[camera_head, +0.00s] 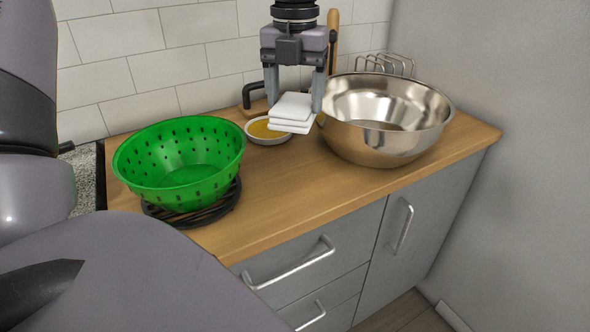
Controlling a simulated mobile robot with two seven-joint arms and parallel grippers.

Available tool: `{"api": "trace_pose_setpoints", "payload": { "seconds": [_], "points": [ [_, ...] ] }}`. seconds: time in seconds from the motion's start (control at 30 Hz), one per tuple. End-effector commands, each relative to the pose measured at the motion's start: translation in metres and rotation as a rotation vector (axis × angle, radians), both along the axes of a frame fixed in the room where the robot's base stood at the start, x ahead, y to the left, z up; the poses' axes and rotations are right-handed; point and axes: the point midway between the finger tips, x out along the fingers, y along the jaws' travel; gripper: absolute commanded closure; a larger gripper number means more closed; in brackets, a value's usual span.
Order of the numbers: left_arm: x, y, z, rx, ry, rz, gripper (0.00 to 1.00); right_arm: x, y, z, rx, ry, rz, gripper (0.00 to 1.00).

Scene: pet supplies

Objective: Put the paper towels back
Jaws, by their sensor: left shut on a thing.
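My left gripper (296,104) hangs down from the top of the view with its two fingers on either side of a small stack of white folded paper towels (291,113). It is shut on the stack and holds it slightly tilted. The stack appears above the wooden counter (290,190), between a small white dish (265,139) and a steel bowl (392,150). Its exact height over the counter is hard to tell. My right gripper is not in view.
A green colander (165,185) stands on a black round rack (215,213) at left. A wire rack (388,63) and an upright wooden piece (333,32) are behind the steel bowl. A black handle-like object (248,97) is behind the dish. The counter's front middle is clear.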

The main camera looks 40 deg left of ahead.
Motion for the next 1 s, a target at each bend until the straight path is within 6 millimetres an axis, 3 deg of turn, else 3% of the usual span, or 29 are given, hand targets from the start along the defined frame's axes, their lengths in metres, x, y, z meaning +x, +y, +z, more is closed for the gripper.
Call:
{"api": "trace_pose_setpoints", "payload": {
  "seconds": [0.1,0.33,0.8,1.0],
  "points": [
    [-0.001,0.000,-0.035,-0.002,0.007,-0.001,0.60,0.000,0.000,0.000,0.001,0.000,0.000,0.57],
    [-0.001,0.000,-0.089,-0.002,0.005,-0.001,0.60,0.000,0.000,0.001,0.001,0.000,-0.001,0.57],
    [-0.001,0.000,-0.145,-0.001,0.003,0.000,0.60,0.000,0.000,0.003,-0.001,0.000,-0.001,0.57],
    [0.000,0.000,-0.151,-0.002,-0.001,0.000,0.60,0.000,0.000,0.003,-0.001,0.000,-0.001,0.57]
  ]
}}
